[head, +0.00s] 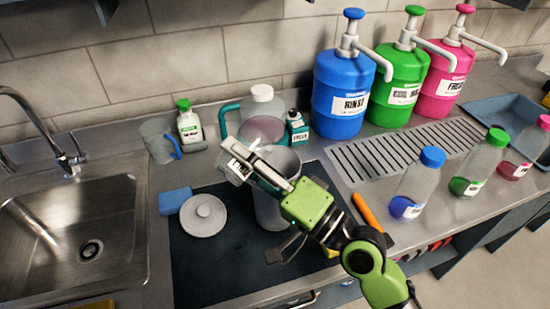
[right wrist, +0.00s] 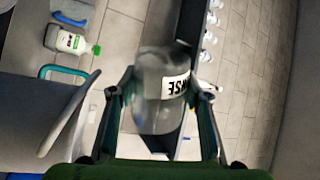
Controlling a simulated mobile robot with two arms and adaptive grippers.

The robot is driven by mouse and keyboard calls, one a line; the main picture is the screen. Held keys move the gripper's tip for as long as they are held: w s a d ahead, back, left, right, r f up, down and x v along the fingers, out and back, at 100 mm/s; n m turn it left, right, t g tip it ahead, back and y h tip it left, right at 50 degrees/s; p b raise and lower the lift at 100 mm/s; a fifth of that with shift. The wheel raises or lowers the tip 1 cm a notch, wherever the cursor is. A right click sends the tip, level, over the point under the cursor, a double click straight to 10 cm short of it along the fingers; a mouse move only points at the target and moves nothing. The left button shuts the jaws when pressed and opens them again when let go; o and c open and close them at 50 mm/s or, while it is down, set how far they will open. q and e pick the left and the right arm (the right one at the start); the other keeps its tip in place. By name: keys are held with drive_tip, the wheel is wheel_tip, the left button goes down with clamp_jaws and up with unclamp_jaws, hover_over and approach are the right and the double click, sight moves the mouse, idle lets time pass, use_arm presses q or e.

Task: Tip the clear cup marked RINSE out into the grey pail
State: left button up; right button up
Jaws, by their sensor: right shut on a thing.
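The clear cup marked RINSE (head: 233,171) is gripped by my right gripper (head: 243,158), in the head view above and at the left rim of the grey pail (head: 270,211). The cup looks tilted there. In the right wrist view the cup (right wrist: 152,88) sits between the two fingers of the right gripper (right wrist: 158,92), its label upside down and partly cut off. I cannot tell whether liquid is in it. The pail stands on the dark mat, partly hidden by my arm. My left gripper is not in view.
The sink (head: 75,240) is further left. Pump jugs and bottles stand right.

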drive_tip(key=shift+f+n+g+b, duration=0.3)
drive_tip(key=shift+f+n+b, duration=0.4)
drive_tip(key=shift+n+b, duration=0.1)
drive_tip(key=shift+r+n+y, duration=0.3)
drive_tip(key=shift+r+n, duration=0.1)
drive_tip(key=shift+n, duration=0.4)
drive_tip(key=shift+w+f+n+g, duration=0.1)
drive_tip(key=shift+f+n+g, duration=0.1)
drive_tip(key=shift+n+g, duration=0.45)
drive_tip(key=shift+f+n+b, duration=0.45)
drive_tip(key=shift+n+b, duration=0.3)
drive_tip(key=shift+b, duration=0.15)
drive_tip(key=shift+r+n+g+p, duration=0.25)
drive_tip(key=shift+r+n+p, duration=0.2)
drive_tip(key=shift+r+n, duration=0.3)
drive_tip(key=s+a+f+n+g+h, duration=0.1)
drive_tip(key=s+a+f+n, duration=0.2)
drive_tip(key=f+n, duration=0.2)
drive_tip(key=shift+s+n+g, duration=0.15)
drive_tip(key=shift+n+g, duration=0.25)
drive_tip(key=shift+n, duration=1.35)
